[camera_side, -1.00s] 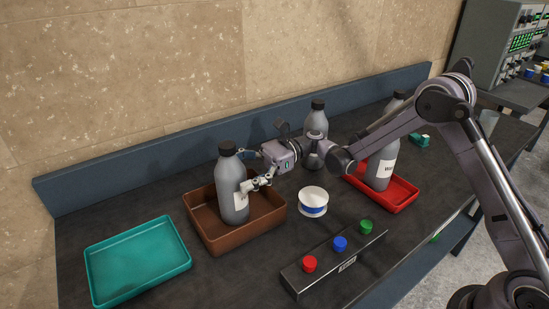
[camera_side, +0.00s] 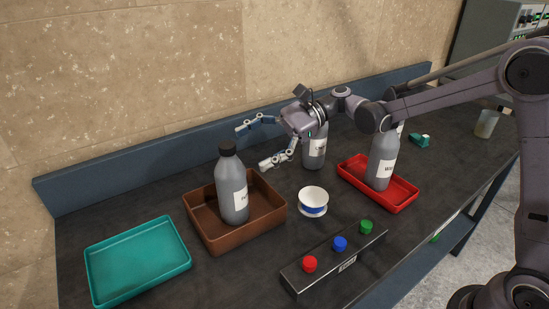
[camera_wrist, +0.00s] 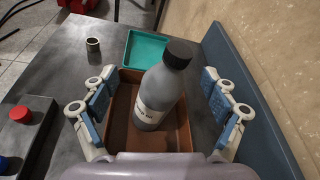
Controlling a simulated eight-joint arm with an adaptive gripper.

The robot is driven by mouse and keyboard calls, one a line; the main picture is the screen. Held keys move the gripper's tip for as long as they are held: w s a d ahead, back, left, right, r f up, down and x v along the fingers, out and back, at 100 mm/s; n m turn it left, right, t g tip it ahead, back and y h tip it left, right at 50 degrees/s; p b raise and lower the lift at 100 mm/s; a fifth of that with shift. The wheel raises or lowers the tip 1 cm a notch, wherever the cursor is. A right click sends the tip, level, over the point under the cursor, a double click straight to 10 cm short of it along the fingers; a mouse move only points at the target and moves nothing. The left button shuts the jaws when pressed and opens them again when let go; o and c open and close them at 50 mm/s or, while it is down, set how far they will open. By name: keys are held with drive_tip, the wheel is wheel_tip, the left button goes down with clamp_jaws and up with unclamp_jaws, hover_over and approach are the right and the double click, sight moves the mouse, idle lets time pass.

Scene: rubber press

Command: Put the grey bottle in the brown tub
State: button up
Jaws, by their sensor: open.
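A grey bottle (camera_side: 232,184) with a black cap and white label stands upright in the brown tub (camera_side: 266,228). In the wrist view the bottle (camera_wrist: 160,95) stands inside the tub (camera_wrist: 121,120), between my spread fingers but beyond them. My gripper (camera_side: 258,144) is open and empty, up and to the right of the bottle, apart from it. Another grey bottle (camera_side: 314,153) stands on the table behind my gripper, partly hidden by it. A third grey bottle (camera_side: 382,165) stands in the red tray (camera_side: 407,197), its top hidden by my arm.
A teal tray (camera_side: 138,262) lies empty at the left. A box with red, blue and green buttons (camera_side: 335,262) is in front. A wall ledge (camera_side: 140,174) runs behind.

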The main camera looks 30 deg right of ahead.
drive_tip(key=s+d+f+n+t+h, duration=0.1)
drive_tip(key=s+d+f+n+h, duration=0.1)
drive_tip(key=s+d+n+h, duration=0.2)
drive_tip(key=s+d+f+n+t+h, duration=0.2)
drive_tip(key=s+d+n+h, duration=0.3)
drive_tip(key=s+d, duration=0.3)
drive_tip(key=s+d+f+n+t+h, duration=0.2)
drive_tip(key=s+d+f+n+h, duration=0.1)
drive_tip(key=s+d+n+h, duration=0.2)
drive_tip(key=shift+s+d+n, duration=0.4)
drive_tip(key=shift+s+n, duration=0.2)
drive_tip(key=shift+s, duration=0.25)
drive_tip(key=shift+s+d+f+n+t+h, duration=0.15)
drive_tip(key=shift+s+d+n+t+h, duration=0.15)
drive_tip(key=shift+d+n+h, duration=0.25)
